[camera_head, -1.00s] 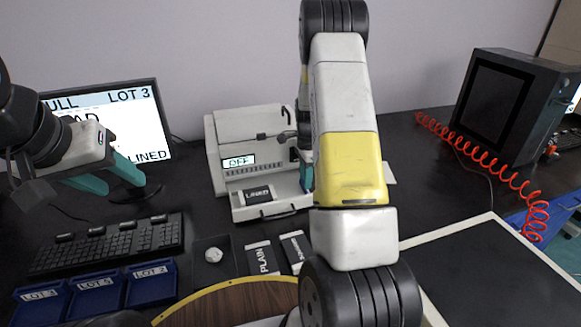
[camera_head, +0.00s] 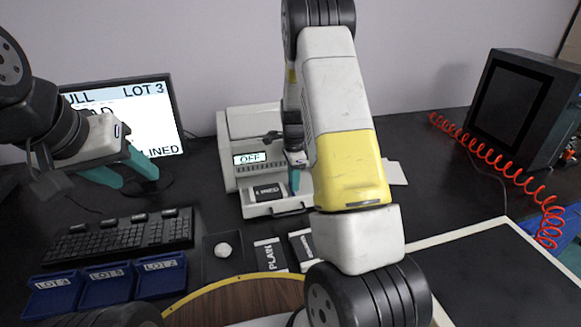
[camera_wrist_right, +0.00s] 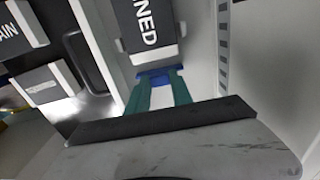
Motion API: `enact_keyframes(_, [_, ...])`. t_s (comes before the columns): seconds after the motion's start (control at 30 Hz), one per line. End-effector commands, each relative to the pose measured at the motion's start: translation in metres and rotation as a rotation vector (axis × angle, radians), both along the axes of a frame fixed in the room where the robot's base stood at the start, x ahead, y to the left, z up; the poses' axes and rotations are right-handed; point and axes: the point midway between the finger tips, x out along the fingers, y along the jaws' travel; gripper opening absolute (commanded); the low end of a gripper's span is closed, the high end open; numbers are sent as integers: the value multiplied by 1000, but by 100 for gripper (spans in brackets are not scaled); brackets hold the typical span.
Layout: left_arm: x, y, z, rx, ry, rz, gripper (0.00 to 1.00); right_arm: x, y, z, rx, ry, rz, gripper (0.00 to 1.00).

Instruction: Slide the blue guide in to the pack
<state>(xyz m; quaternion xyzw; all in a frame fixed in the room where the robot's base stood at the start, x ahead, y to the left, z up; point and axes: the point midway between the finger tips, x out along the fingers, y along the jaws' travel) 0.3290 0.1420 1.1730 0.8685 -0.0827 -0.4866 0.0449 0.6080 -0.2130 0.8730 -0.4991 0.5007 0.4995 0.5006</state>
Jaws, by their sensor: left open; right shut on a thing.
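The pack (camera_head: 268,191), with a dark label, lies on the drawer of the white rheometer (camera_head: 250,130). In the right wrist view the pack (camera_wrist_right: 138,25) reads "...NED" and lies just beyond my fingertips. My right gripper (camera_wrist_right: 158,82) is shut on the blue guide (camera_wrist_right: 153,75), a short blue piece at the pack's near end. My left gripper (camera_head: 130,178) is open and empty before the monitor.
A keyboard (camera_head: 120,236), blue lot trays (camera_head: 108,288), a PLAIN pack (camera_head: 269,255) and another pack (camera_head: 302,247) are on the black bench. A white lump (camera_head: 223,250) lies on a dark pad. A red coiled hose (camera_head: 490,167) lies at the right.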

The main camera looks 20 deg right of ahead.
Motion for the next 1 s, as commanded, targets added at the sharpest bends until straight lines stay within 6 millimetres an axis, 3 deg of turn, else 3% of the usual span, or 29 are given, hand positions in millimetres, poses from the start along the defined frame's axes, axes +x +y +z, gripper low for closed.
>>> enact_keyframes(0.2, [0,0,0,0,0,0,49,0,-1,1,0,-2,-2,0])
enact_keyframes(0.23, [0,0,0,0,0,0,49,0,-1,1,0,-2,-2,29])
enact_keyframes(0.33, [0,0,0,0,0,0,49,0,-1,1,0,-2,-2,48])
enact_keyframes(0.7, [0,0,0,0,0,0,49,0,-1,4,0,-2,-1,49])
enact_keyframes(1.0, [0,0,0,0,0,0,49,1,-1,51,0,-5,-1,49])
